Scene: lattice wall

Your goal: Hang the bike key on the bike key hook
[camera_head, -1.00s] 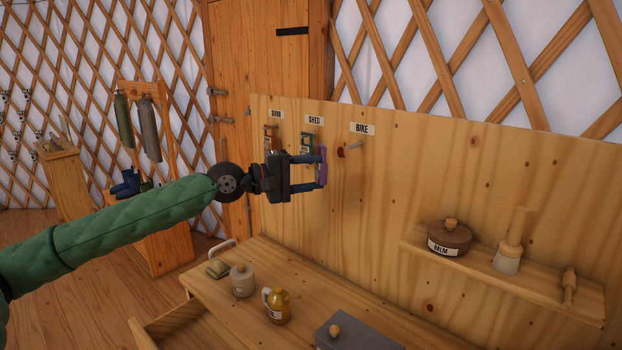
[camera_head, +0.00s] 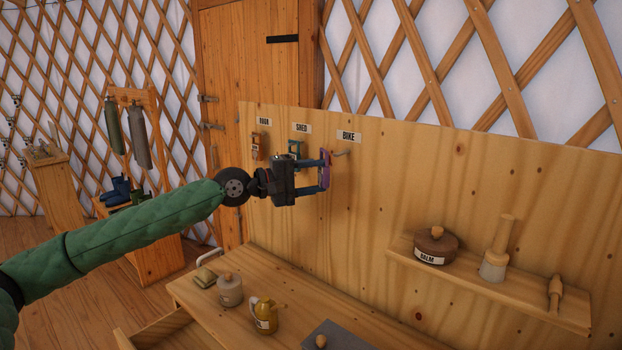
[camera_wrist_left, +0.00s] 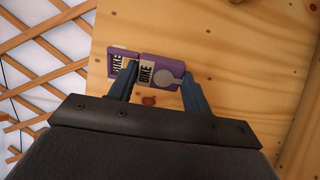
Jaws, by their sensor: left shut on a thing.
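The bike key has a purple tag (camera_head: 326,168) and is held between the fingers of my left gripper (camera_head: 322,176), just left of the bike hook. In the left wrist view the purple tag (camera_wrist_left: 160,72) shows BIKE labels and lies across the blue fingertips (camera_wrist_left: 158,90). The bike key hook (camera_head: 341,153) is a small peg under the BIKE label (camera_head: 348,136) on the wooden board. The key appears apart from the peg, but the exact gap in depth is unclear. My right gripper is not in view.
An orange-tagged key (camera_head: 257,146) hangs under the DOOR label. A teal-tagged key (camera_head: 295,148) hangs under SHED, partly behind my gripper. A shelf (camera_head: 480,280) with a balm pot (camera_head: 436,246) is at right. A bench (camera_head: 290,290) with jars stands below.

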